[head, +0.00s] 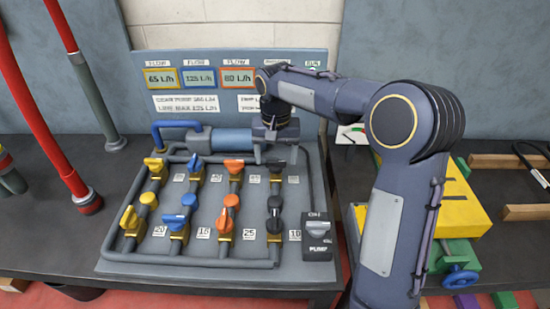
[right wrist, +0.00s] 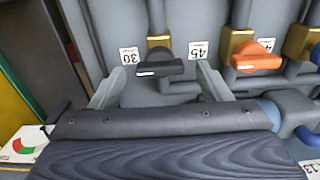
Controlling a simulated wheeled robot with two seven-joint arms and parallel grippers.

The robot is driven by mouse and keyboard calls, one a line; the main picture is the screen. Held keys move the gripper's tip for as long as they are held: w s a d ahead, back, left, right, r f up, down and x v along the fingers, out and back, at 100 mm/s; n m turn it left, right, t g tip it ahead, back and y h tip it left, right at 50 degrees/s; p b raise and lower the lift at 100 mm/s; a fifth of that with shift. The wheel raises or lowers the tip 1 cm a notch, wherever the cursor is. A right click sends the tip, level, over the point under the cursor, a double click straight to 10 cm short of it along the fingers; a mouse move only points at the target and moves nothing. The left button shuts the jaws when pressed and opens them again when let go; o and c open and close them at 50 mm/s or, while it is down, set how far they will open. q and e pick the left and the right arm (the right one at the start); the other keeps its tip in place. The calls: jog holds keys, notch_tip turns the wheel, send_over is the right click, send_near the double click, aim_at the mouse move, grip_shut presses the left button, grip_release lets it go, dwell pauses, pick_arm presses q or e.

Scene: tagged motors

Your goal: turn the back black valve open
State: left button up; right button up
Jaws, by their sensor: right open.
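The back black valve (right wrist: 160,68) sits on a brass body between the tags 30 and 45 in the right wrist view. Its handle lies crosswise to its pipe. In the head view this valve (head: 276,166) is partly hidden beneath my right gripper (head: 276,150). In the right wrist view my right gripper (right wrist: 160,80) is open, with one finger on each side of the black handle. I cannot tell whether a finger touches it. The front black valve (head: 275,206) stands nearer on the same pipe line. My left gripper is not in view.
Yellow (head: 155,165), blue (head: 196,164) and orange (head: 234,166) valves stand close by on the panel (head: 150,268). A blue-grey cylinder (head: 226,139) runs behind them. A pump switch (head: 317,238) is at right front. Flow displays (head: 199,78) stand at the back.

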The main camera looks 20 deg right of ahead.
jog(key=shift+f, duration=0.4)
jog(key=c, duration=1)
